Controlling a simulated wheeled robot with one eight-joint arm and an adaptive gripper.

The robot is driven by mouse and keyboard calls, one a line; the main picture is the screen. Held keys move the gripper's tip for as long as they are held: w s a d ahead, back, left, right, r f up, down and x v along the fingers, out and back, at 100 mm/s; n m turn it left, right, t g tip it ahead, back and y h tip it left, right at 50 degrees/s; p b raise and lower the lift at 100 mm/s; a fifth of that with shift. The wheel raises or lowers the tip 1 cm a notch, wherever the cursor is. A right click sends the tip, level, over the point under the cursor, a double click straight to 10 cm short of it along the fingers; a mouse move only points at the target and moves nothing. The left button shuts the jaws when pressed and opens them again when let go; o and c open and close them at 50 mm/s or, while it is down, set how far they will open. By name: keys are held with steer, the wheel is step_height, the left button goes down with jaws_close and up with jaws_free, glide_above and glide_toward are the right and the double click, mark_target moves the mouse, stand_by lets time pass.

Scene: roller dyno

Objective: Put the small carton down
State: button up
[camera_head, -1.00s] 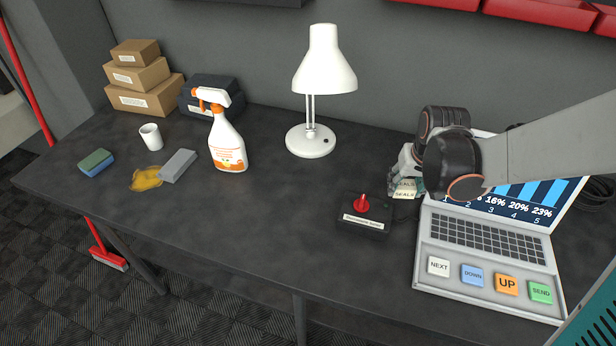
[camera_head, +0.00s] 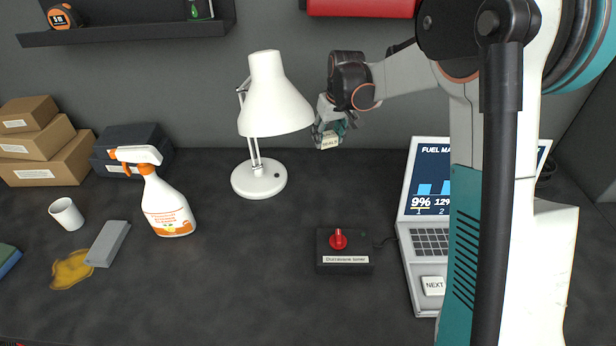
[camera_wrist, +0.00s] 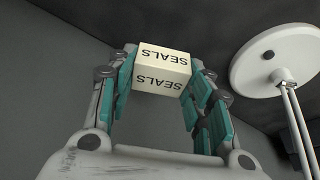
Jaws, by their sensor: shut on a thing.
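The small carton (camera_wrist: 163,69) is cream-coloured and marked "SEALS" on two faces. In the wrist view it sits between the teal-padded fingers of my gripper (camera_wrist: 160,88), which is shut on it. In the head view my gripper (camera_head: 329,118) points down and holds the carton (camera_head: 329,142) in front of the back wall, right of the lamp. The carton appears to be raised above the black table (camera_head: 260,290); its exact height is hard to tell.
A white lamp (camera_head: 272,105) stands left of the carton. A spray bottle (camera_head: 165,205), eraser-like grey block (camera_head: 108,243), cup (camera_head: 66,213) and stacked boxes (camera_head: 45,165) are left.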

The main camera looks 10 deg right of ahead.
step_height(320, 180, down, 8)
steer(key=shift+r+b, duration=0.2)
steer(key=shift+b, duration=0.85)
steer(key=shift+f, duration=0.15)
steer(key=o, duration=1.1)
